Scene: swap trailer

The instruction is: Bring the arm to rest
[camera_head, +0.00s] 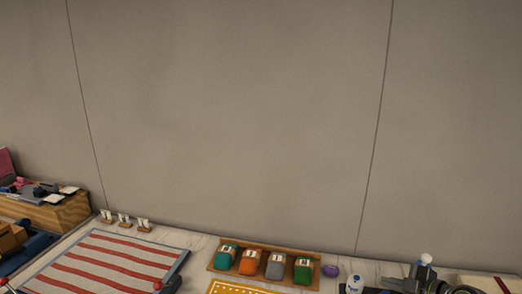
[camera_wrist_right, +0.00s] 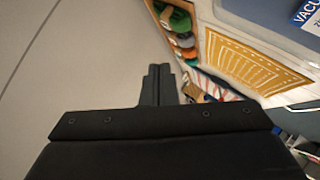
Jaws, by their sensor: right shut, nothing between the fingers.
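My right gripper (camera_wrist_right: 158,84) shows in the right wrist view with its two dark fingers together and nothing between them. In the head view, dark parts of my right arm and gripper (camera_head: 422,278) show at the bottom right edge, near a white bottle; the fingertips are hard to make out there. I cannot make out my left gripper in either view.
A yellow patterned mat (camera_head: 240,288) lies in front. A striped red-and-white cloth (camera_head: 105,262) lies left. A wooden box (camera_head: 65,213) is far left.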

